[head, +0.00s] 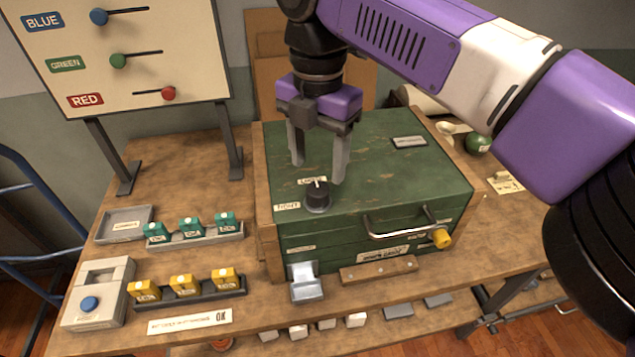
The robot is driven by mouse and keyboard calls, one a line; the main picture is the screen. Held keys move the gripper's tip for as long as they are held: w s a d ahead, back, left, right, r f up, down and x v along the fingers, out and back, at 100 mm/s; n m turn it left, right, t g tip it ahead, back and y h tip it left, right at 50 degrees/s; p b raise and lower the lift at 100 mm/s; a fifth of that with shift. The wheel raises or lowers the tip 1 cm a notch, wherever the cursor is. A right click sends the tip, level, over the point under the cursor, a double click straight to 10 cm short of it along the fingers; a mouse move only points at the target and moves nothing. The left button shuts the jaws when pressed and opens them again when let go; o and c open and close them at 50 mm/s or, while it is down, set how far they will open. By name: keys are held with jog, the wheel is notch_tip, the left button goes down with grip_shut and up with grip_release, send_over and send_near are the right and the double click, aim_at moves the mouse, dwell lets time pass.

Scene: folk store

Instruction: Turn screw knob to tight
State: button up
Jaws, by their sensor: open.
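The screw knob (318,197) is a small dark round knob with a pale pointer mark. It sits on top of the green box (390,175), near its front left edge. Small white labels lie behind it and to its left; the left one seems to read "TIGHT", and the one behind is partly legible. The pointer appears to face up in the picture, towards the label behind. My gripper (319,172) points down over the box, just behind and above the knob. Its two grey fingers are apart with nothing between them. They do not appear to touch the knob.
The green box has a metal handle (400,227) and a yellow knob (441,238) in front. A slider board (125,45) stands at the left. Teal blocks (191,226), yellow blocks (183,284) and a blue button (89,304) are on the wooden table.

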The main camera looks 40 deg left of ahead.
aim_at(318, 188)
notch_tip(318, 188, down, 6)
dwell(0.4)
grip_shut()
jog(key=shift+p, duration=0.3)
